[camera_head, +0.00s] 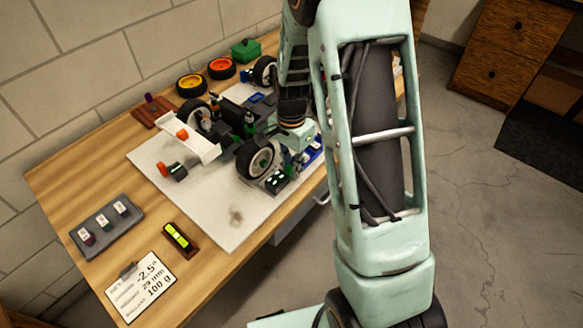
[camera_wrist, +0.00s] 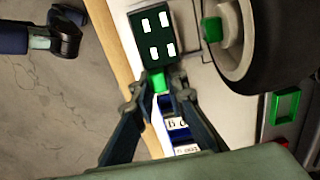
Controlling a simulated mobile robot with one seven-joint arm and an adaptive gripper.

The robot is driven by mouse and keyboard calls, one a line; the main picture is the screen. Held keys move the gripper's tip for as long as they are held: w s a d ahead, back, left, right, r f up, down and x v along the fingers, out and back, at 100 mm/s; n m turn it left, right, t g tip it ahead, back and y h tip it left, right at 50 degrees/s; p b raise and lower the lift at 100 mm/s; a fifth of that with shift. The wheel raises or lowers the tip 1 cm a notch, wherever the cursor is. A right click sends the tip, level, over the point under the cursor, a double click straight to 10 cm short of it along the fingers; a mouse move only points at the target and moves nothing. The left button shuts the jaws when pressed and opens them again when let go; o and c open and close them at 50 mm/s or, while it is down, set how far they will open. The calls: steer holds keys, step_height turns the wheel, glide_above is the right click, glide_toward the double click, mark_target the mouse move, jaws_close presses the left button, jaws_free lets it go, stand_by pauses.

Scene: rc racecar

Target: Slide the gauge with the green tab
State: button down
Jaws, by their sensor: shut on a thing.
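The green tab (camera_wrist: 159,84) shows in the wrist view between the two fingertips of my gripper (camera_wrist: 157,80). My gripper is shut on it. The tab is at the lower edge of a dark block with white squares (camera_wrist: 152,36), which appears to be the gauge. In the head view this dark block (camera_head: 277,181) lies on the white board, beside the car's near wheel (camera_head: 256,159). The fingers cover part of the tab, and my arm hides some of the area to the right in the head view.
The car's wheel (camera_wrist: 238,45) is close to the right of the dark block. Blue labelled pieces (camera_wrist: 176,124) lie below the tab in the wrist view. A green square frame (camera_wrist: 284,105) is further right. The white board's front part (camera_head: 232,218) is mostly clear.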

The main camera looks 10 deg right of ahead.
steer(key=shift+w+a+r, duration=0.1)
steer(key=shift+w+a, duration=0.4)
steer(key=shift+w, duration=0.2)
steer(key=shift+w+a, duration=0.5)
steer(key=shift+w, duration=0.2)
